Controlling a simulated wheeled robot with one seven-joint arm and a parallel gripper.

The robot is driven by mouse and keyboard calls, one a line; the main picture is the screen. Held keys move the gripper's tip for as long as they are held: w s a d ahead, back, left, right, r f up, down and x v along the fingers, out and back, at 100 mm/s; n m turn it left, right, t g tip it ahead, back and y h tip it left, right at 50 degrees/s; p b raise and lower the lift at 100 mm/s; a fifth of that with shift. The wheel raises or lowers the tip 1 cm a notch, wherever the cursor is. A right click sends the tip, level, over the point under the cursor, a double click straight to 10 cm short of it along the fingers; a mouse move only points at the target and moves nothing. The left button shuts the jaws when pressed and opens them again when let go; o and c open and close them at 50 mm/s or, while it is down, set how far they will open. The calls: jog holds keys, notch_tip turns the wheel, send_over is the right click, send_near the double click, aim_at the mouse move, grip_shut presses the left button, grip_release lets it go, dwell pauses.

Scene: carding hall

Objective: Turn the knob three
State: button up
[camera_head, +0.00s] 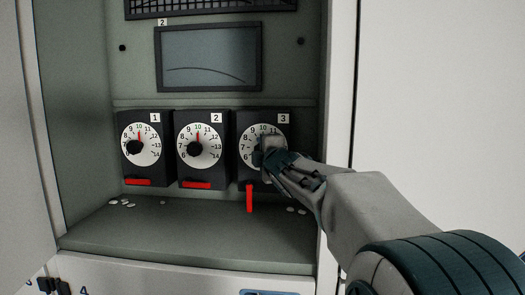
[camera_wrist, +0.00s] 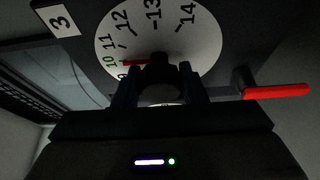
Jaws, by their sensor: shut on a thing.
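Knob three (camera_wrist: 160,70) is a dark knob at the centre of a white dial (camera_head: 249,134) on the black unit marked 3. My gripper (camera_head: 264,153) reaches in from the right and covers the knob in the head view. In the wrist view my gripper (camera_wrist: 159,83) has one finger on each side of the knob, shut on it. A red pointer (camera_wrist: 133,62) on the dial points towards the 10 and 11 marks; the 10 is green. A red lever (camera_head: 249,198) under unit three hangs straight down; in the wrist view the lever (camera_wrist: 278,91) sticks out right.
Units one (camera_head: 148,120) and two (camera_head: 204,120) stand to the left, their red levers lying level. A dark screen (camera_head: 209,55) is above. Small pale pieces lie on the cabinet shelf (camera_head: 180,240). The cabinet's right wall edge (camera_head: 338,80) is close to my arm.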

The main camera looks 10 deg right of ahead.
jog(key=o, duration=1)
jog(key=shift+a, duration=0.1)
